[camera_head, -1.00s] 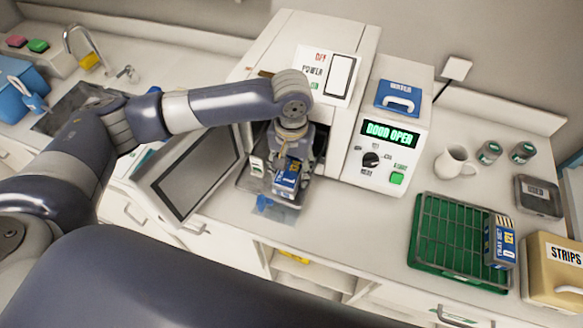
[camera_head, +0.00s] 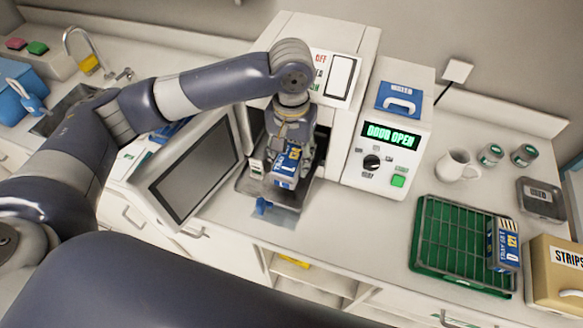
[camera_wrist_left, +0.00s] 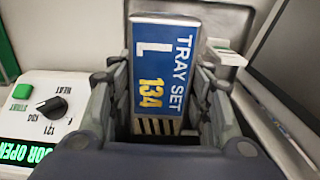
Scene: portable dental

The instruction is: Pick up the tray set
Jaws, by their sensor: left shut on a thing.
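A blue and white tray set box (camera_head: 287,165) marked L and 134 is between the fingers of my left gripper (camera_head: 293,148). In the left wrist view the tray set (camera_wrist_left: 160,75) shows its label, with the gripper's fingers (camera_wrist_left: 165,95) on both sides. My left gripper is shut on it, in front of the open sterilizer (camera_head: 330,45). A metal tray with a blue handle (camera_head: 263,206) lies below it. A second tray set (camera_head: 503,245) stands on the green rack (camera_head: 433,270) at the right. My right gripper is out of view.
The sterilizer's open door (camera_head: 190,175) hangs to the left of the gripper. A control panel (camera_head: 385,150) reading DOOR OPEN stands to the right. A white mug (camera_head: 456,165), lidded jars (camera_head: 491,154) and a STRIPS box (camera_head: 560,272) are farther right. The counter before the panel is clear.

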